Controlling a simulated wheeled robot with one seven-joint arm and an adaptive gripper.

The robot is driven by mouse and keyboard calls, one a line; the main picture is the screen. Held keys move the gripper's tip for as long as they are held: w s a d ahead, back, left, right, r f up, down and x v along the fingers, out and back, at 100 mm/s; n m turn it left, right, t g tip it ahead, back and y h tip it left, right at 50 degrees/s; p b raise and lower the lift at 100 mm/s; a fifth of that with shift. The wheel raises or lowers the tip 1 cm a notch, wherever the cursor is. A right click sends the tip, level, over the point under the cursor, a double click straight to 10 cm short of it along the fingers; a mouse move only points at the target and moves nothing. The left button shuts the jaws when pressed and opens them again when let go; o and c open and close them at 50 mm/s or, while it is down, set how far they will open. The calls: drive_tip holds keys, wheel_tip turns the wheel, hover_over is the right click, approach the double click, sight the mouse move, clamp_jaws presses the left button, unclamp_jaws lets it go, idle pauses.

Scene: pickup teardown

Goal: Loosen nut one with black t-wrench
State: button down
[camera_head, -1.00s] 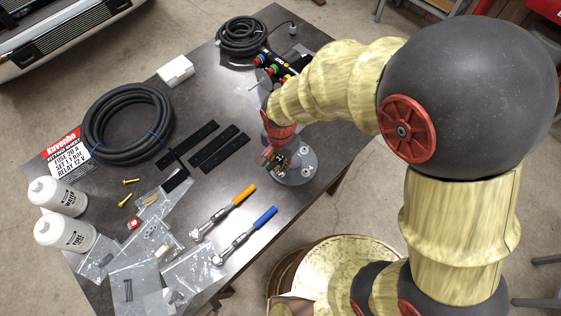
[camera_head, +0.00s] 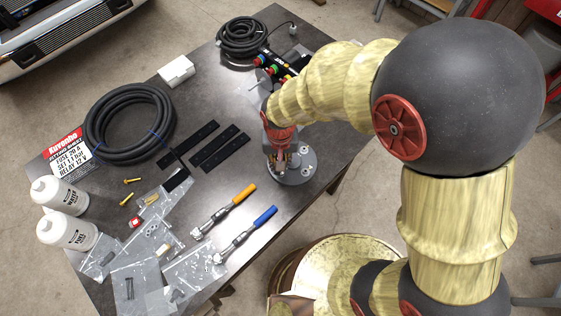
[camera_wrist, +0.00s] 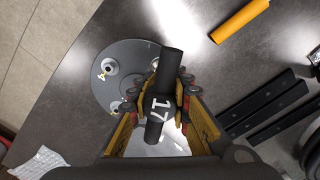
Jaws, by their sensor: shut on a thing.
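My gripper (camera_wrist: 160,102) is shut on the black t-wrench (camera_wrist: 172,66), with a finger on either side of it. The wrench has a black crossbar and a white "17" on its round hub. In the wrist view it covers part of the round grey plate (camera_wrist: 122,52). A light nut or stud (camera_wrist: 109,66) marked "4" shows on the plate. Nut one and the wrench's socket end are hidden, so I cannot tell whether they touch. In the head view my gripper (camera_head: 279,148) is over the grey plate (camera_head: 291,178) at the table's right edge.
An orange-handled wrench (camera_head: 224,212) and a blue-handled wrench (camera_head: 246,234) lie in front of the plate. Black bars (camera_head: 219,152) lie to its left. A coiled hose (camera_head: 129,125), bottles (camera_head: 66,232) and parts bags (camera_head: 130,285) are farther left.

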drive_tip(key=shift+s+d+f, duration=0.15)
drive_tip(key=shift+s+f, duration=0.05)
drive_tip(key=shift+f, duration=0.1)
drive_tip(key=n, duration=0.7)
drive_tip(key=shift+f+p, duration=0.1)
drive_tip(key=shift+p, duration=0.25)
drive_tip(key=shift+s+n, duration=0.1)
drive_tip(key=shift+n, duration=0.8)
drive_tip(key=n, duration=0.4)
drive_tip(key=shift+n+p, duration=0.3)
drive_tip(key=shift+p, duration=0.05)
drive_tip(key=shift+f+n, duration=0.1)
drive_tip(key=shift+n, duration=0.5)
